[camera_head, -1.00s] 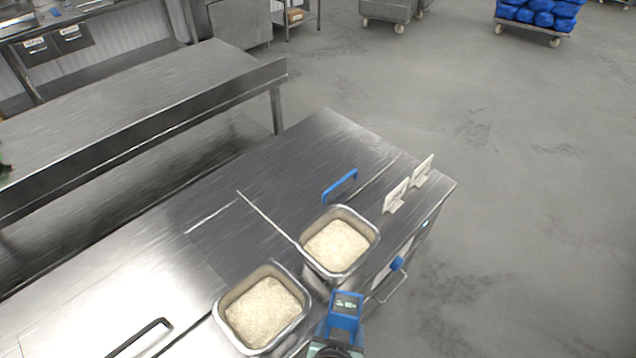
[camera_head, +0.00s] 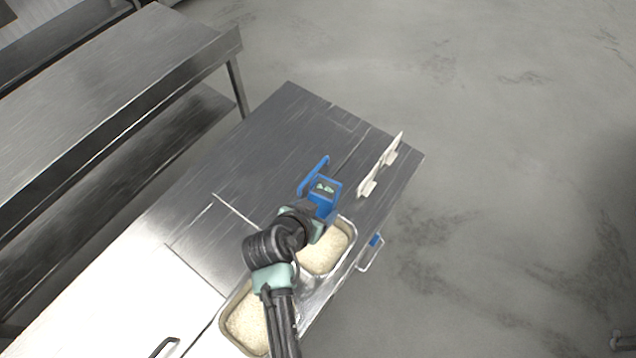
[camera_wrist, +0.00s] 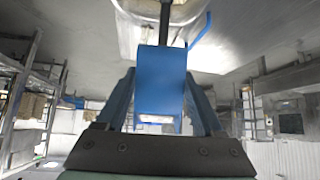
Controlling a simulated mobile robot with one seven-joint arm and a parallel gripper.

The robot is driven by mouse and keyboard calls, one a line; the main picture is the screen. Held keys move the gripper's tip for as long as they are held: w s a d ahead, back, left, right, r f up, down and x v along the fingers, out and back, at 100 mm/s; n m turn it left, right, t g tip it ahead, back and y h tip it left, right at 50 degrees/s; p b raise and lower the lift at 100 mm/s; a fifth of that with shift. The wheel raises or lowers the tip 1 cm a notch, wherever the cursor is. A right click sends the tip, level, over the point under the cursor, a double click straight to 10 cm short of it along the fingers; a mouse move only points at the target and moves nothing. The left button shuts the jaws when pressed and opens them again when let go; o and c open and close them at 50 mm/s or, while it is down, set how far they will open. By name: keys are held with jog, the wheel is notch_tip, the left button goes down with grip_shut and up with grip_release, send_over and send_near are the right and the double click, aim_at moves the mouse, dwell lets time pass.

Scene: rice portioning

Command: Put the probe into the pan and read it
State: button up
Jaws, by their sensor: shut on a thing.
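The probe (camera_head: 325,190) is a blue block with a small lit display facing up; its digits are too small to read. My gripper (camera_head: 318,208) is shut on it above the far side of the far rice pan (camera_head: 352,236). In the wrist view the probe's blue body (camera_wrist: 160,80) sits between the blue fingers of my gripper (camera_wrist: 160,98). A dark stem runs from it toward a metal pan at the top edge. I cannot tell whether the stem's tip is in the rice. My arm covers part of the far pan and of the near rice pan (camera_head: 223,318).
The pans are set in a steel counter (camera_head: 290,125). A blue handle (camera_head: 312,176) stands just beyond the probe. A steel table (camera_head: 130,80) is at the left. Open floor lies to the right.

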jog(key=shift+s, duration=0.65)
jog(key=shift+f+b, duration=0.25)
jog(key=shift+b, duration=0.25)
jog(key=f, duration=0.1)
jog(key=f+b, duration=0.1)
jog(key=b, duration=0.1)
jog(key=shift+w+f, duration=0.25)
jog(key=shift+f, duration=0.15)
jog(key=shift+s+f+b, duration=0.2)
jog(key=shift+f+b, duration=0.45)
jog(key=shift+f, duration=0.05)
notch_tip(320, 180, down, 7)
jog(key=b, duration=0.5)
jog(key=shift+b, duration=0.35)
jog(key=shift+w, duration=0.1)
dwell(2.4)
notch_tip(320, 180, up, 12)
jog(key=p, duration=1)
jog(key=shift+r, duration=0.15)
